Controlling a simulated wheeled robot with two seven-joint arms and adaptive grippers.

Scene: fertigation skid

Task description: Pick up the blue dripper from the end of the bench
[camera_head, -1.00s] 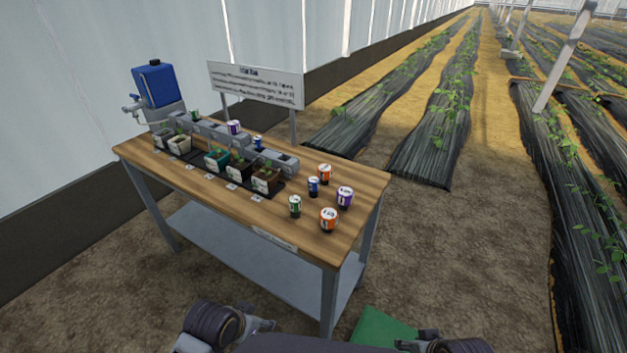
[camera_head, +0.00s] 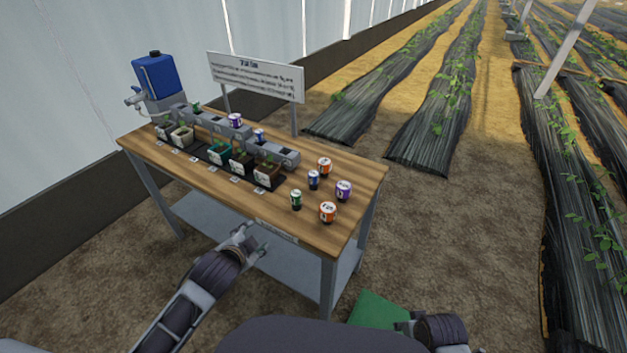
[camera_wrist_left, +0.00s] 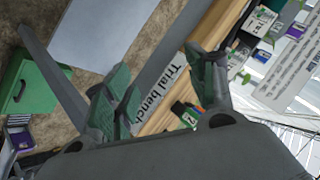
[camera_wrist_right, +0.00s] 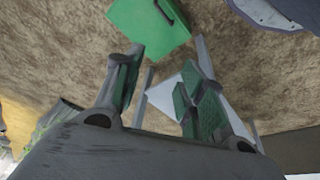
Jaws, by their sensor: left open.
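The blue dripper (camera_head: 313,180) stands upright on the right end of the wooden bench (camera_head: 225,197), among two orange drippers (camera_head: 325,166) (camera_head: 328,212), a purple one (camera_head: 343,191) and a green one (camera_head: 296,199). My left gripper (camera_head: 255,243) is open and empty at the front edge of the bench, left of and nearer than the blue dripper. In the left wrist view its spread fingers (camera_wrist_left: 160,98) show with the "Trial bench" label and a small cluster of drippers beyond. My right gripper (camera_wrist_right: 165,92) is open and empty, low in front of the bench.
Pots (camera_head: 219,152) stand along the bench, before a grey block rail (camera_head: 210,122) holding a purple dripper and another blue one. A blue tank (camera_head: 155,80) is at the left end, a sign (camera_head: 256,77) behind. A green box (camera_head: 378,309) is below right.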

